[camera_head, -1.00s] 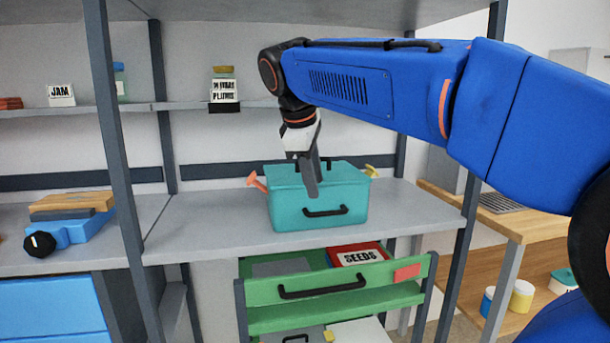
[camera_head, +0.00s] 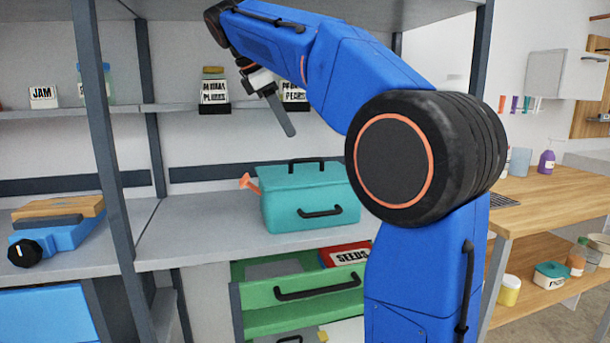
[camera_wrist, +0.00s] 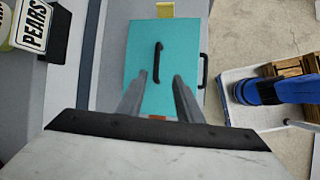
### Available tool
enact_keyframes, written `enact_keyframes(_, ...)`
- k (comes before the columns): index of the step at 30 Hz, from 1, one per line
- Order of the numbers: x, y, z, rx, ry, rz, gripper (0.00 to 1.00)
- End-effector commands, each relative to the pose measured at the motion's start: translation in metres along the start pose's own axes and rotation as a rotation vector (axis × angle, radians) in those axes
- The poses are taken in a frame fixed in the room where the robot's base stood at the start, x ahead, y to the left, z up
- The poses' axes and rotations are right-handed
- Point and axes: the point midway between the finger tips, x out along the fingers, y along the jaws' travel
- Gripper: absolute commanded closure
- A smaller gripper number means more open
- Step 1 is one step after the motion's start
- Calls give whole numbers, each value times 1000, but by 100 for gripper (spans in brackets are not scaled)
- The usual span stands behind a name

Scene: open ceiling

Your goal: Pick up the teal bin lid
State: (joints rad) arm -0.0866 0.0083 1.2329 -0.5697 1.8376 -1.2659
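The teal bin (camera_head: 310,212) stands on the middle shelf with its teal lid (camera_head: 275,177) on top. The lid has a black bar handle (camera_head: 307,162), and another black handle is on the bin's front. In the wrist view the lid (camera_wrist: 145,35) lies below my gripper (camera_wrist: 158,76). Its handle (camera_wrist: 157,62) appears between the two fingers. My gripper (camera_head: 288,130) is raised well above the bin, tilted, and apart from the lid. The fingers are spread with nothing between them.
A coral-coloured thing (camera_head: 250,183) sticks out at the bin's left. The upper shelf holds a plums jar (camera_head: 214,90) and a pears jar (camera_head: 294,92), close to my gripper. A green drawer (camera_head: 300,310) stands open below. Dark uprights (camera_head: 104,150) flank the shelf.

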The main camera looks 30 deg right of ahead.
Motion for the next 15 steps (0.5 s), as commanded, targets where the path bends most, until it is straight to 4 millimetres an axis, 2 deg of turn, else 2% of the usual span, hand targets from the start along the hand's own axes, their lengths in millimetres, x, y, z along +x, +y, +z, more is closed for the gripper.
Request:
enact_keyframes(9,48,-1,0,1,0,-3,67)
enact_keyframes(15,63,0,0,2,1,-1,67)
